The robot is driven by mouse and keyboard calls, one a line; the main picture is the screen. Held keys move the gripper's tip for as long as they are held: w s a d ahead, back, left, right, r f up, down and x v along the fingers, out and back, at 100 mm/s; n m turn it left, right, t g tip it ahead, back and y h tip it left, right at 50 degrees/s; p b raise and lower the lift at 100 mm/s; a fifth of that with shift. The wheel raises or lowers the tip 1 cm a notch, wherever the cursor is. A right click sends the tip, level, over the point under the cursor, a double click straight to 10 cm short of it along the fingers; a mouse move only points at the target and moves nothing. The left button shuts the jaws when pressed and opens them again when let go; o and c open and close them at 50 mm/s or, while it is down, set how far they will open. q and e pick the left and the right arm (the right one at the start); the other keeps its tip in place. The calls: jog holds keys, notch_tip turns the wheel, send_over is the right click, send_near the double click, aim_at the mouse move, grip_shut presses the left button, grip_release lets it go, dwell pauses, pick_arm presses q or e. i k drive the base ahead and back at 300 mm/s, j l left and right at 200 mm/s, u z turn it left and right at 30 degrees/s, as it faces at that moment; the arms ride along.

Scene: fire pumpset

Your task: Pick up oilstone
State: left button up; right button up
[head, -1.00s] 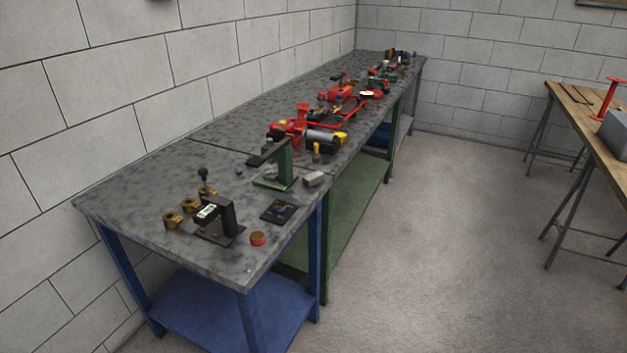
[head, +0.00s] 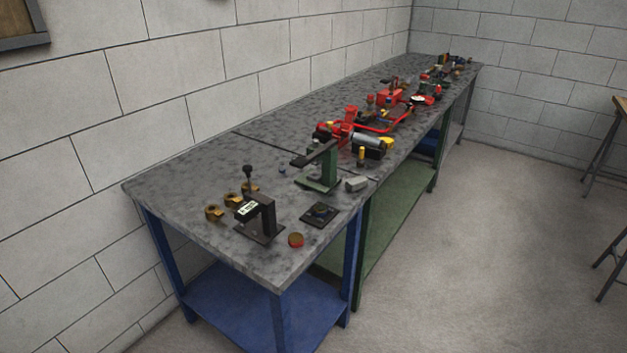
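A small light-grey block (head: 356,184), which looks like the oilstone, lies on the grey workbench (head: 185,185) near its front edge. It is just right of the green stand with a dark lever (head: 318,172). Nothing touches it from above. Neither of my grippers shows in the head view.
Near the block are a black square plate (head: 320,215), a red round tin (head: 296,240), a dark bracket with a label (head: 262,220) and brass fittings (head: 232,199). Red pump parts (head: 350,120) stand farther back. The floor (head: 480,260) right of the bench is clear.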

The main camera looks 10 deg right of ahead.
aim_at(357, 183)
jog(key=i+l+u, duration=0.3)
jog(key=l, duration=0.15)
jog(key=l+u, duration=0.3)
jog(key=i+l+u, duration=0.1)
jog(key=l+u, duration=0.2)
jog(key=l, duration=0.3)
